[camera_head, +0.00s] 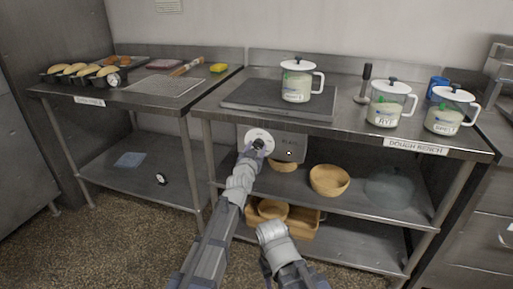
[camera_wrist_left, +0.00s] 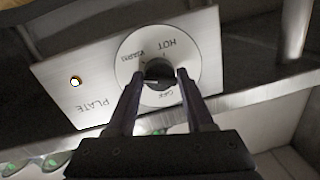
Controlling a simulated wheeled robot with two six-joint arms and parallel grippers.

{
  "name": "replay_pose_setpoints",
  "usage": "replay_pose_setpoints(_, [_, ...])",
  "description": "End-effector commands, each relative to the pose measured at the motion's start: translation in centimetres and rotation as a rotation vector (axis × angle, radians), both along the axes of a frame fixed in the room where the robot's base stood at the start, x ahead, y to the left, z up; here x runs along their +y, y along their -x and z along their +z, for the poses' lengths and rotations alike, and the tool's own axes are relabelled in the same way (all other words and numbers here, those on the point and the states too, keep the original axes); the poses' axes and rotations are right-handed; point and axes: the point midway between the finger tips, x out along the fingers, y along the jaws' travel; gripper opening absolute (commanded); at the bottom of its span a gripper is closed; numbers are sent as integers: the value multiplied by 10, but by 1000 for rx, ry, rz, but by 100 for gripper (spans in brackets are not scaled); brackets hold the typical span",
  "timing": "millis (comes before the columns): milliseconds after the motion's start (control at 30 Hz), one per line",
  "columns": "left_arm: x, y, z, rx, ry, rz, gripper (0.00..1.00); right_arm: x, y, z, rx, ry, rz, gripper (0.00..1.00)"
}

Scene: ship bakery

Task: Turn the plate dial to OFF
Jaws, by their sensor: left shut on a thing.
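The plate dial is a black knob (camera_wrist_left: 158,70) on a round white disc (camera_wrist_left: 188,52), set in a grey panel marked PLATE (camera_wrist_left: 98,106). In the left wrist view the disc reads HOT, WARM and OFF, seen upside down. A short pale mark on the knob lies nearer the WARM and OFF side; its exact setting is hard to tell. My left gripper (camera_wrist_left: 160,76) is shut on the knob, one finger on each side. In the head view my left gripper (camera_head: 257,147) partly covers the dial disc (camera_head: 260,135), under the bench top.
A small lamp (camera_wrist_left: 75,81) on the panel looks bright. Above is the dough bench (camera_head: 345,130) with a dark plate (camera_head: 250,97) and labelled jars (camera_head: 388,105). Wooden bowls (camera_head: 329,180) sit on the shelf below. My right arm shows low in the head view without its fingers.

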Motion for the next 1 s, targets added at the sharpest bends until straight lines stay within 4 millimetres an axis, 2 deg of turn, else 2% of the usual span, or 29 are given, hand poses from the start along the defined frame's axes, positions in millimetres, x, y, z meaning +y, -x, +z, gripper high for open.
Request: replay_pose_setpoints(1000, [-1,1,1,303,918,-5,0,0,0,12,1,-2,-1,50])
